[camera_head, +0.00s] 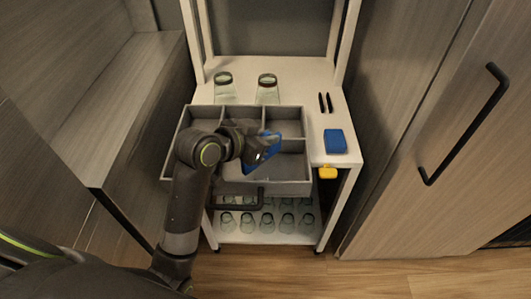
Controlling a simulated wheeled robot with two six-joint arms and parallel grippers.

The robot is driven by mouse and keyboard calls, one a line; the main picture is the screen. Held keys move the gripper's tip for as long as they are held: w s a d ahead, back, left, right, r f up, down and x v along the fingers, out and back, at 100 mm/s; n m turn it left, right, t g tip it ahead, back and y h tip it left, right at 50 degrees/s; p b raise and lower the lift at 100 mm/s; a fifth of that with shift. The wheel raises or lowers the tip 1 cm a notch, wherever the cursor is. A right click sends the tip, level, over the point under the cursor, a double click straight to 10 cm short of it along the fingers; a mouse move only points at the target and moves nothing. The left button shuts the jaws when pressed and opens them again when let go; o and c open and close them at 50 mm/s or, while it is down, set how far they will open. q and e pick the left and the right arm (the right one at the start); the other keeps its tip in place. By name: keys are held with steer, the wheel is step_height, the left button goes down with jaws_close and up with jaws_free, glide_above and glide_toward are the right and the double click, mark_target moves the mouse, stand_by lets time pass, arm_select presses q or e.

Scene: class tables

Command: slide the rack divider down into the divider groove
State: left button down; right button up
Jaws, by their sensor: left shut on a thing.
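A grey drawer-like rack (292,188) with several compartments stands out from the front of a white shelf unit. My left gripper (259,154) is over the middle of the rack, shut on a blue piece (274,149) that appears to be the rack divider. Most of the blue piece is hidden by the gripper. I cannot tell whether its lower edge is in the divider groove, since the groove is hidden behind my arm and gripper. My right gripper is not in view.
Two upturned glasses (223,88) (267,90) stand behind the rack. A blue block (335,141), two dark slim items (325,103) and a yellow item (327,173) are at the right. Several glasses (267,221) stand on the lower shelf. Wooden cabinets flank both sides.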

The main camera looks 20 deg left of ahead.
mark_target(246, 170)
arm_select(q)
steer(key=shift+f, duration=2)
steer(key=shift+f+b, duration=0.1)
steer(key=shift+b, duration=0.2)
steer(key=c, duration=1.4)
jaws_free()
steer(key=shift+c, duration=0.2)
steer(key=shift+s+a+r, duration=0.1)
steer(key=shift+r, duration=0.1)
steer(key=v, duration=0.7)
steer(key=shift+s+p, duration=0.15)
steer(key=shift+p, duration=0.15)
